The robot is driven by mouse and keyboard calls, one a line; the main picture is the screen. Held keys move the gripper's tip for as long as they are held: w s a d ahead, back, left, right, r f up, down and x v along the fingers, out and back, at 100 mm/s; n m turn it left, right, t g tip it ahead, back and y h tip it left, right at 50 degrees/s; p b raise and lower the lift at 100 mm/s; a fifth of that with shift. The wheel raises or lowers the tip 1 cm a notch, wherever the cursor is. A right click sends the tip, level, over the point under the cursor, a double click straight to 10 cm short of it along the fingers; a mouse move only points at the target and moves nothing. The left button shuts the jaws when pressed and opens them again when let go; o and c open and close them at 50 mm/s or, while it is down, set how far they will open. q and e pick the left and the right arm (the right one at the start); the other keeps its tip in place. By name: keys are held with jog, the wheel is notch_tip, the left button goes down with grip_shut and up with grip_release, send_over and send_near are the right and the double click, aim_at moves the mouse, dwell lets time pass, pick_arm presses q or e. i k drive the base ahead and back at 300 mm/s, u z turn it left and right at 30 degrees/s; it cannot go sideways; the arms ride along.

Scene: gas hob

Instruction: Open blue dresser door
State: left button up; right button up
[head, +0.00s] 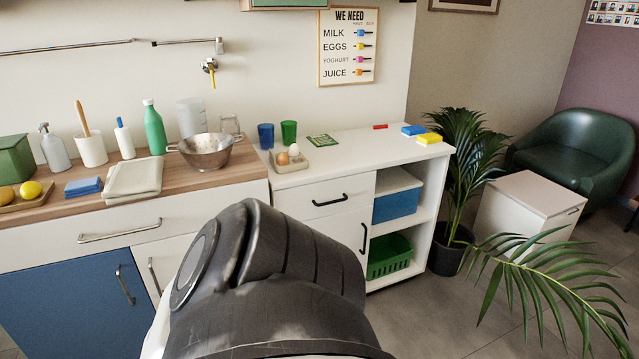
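The blue dresser door (58,305) is at the lower left of the head view, under the wooden worktop. It looks shut, flush with the cabinet front. Its vertical metal bar handle (125,285) is near the door's right edge. The lower part of the door is cut off by the picture's bottom edge. A large dark part of my own arm fills the bottom centre, to the right of the door. Neither of my grippers shows, and nothing is seen touching the handle.
A white drawer (120,228) with a bar handle is above the door. The wooden worktop (215,181) carries a colander (206,152), a cloth and bottles. A white cabinet (325,219) stands right of it. A potted plant (452,236) is farther right.

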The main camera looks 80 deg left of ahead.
aim_at(95, 306)
jog(key=u, duration=3.4)
jog(key=i, duration=0.6)
jog(key=z, duration=0.45)
